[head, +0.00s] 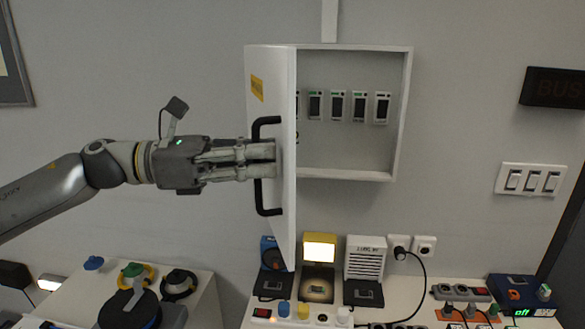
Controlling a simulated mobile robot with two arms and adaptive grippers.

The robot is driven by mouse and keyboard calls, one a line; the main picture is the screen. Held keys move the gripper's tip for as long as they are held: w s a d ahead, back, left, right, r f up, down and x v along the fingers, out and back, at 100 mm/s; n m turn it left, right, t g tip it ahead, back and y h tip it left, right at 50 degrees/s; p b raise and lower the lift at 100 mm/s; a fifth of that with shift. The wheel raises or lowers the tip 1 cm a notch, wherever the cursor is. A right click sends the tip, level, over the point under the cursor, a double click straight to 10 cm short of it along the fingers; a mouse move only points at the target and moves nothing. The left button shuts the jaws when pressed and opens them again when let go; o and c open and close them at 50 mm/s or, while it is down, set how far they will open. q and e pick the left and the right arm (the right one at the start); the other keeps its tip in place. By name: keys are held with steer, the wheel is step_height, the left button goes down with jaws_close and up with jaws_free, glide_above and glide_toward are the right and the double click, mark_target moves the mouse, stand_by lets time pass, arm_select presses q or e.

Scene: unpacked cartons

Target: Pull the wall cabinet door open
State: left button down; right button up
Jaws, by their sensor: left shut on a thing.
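The white wall cabinet (404,110) hangs on the wall. Its door (284,90) stands swung open at the left side, about square to the wall, with a yellow label near its top. A black bar handle (268,200) is on the door's outer face. My left gripper (268,160) comes in from the left and is shut on the handle's upright bar, its fingertips close to the door. Inside the cabinet is a row of several small breaker-like modules (337,105). Part of the interior at left is hidden by the door. My right gripper is not in view.
Below the cabinet a white counter (405,290) holds several devices, including a yellow lamp box (319,250) and a white speaker-like box (365,258). A lower bench (200,296) with knobs stands at left. Wall switches (531,180) are at right.

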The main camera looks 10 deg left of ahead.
arm_select(q)
steer(key=s+a+g+b, duration=0.1)
steer(key=a+b, duration=0.2)
steer(key=a, duration=0.4)
steer(key=shift+s+a+m, duration=0.25)
steer(key=shift+a+m, duration=0.05)
steer(key=shift+m, duration=0.1)
steer(key=shift+r, duration=0.1)
steer(key=c, duration=1.5)
jaws_free()
steer(key=shift+c, duration=0.2)
steer(key=s+a, duration=0.1)
steer(key=a, duration=1.1)
steer(key=shift+s, duration=0.4)
